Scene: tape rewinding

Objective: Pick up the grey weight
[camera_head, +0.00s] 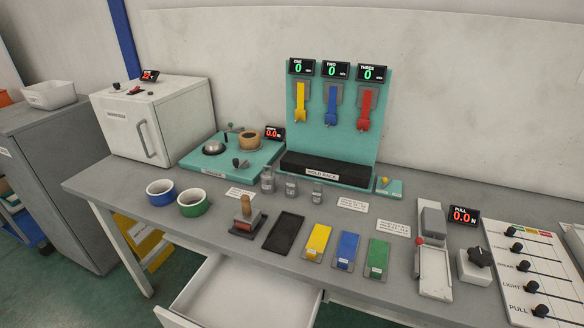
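Several small grey metal pieces that look like weights stand in a row at the middle of the bench. The left one (267,180) is the tallest, the middle one (291,188) is shorter, and the right one (317,194) stands nearest the paper label. A larger plain grey block (433,221) stands upright at the right, behind a pale tray-like fixture (434,272). I cannot tell which of these is the grey weight. Neither of my grippers is in view.
A white drawer (240,295) hangs open in front.

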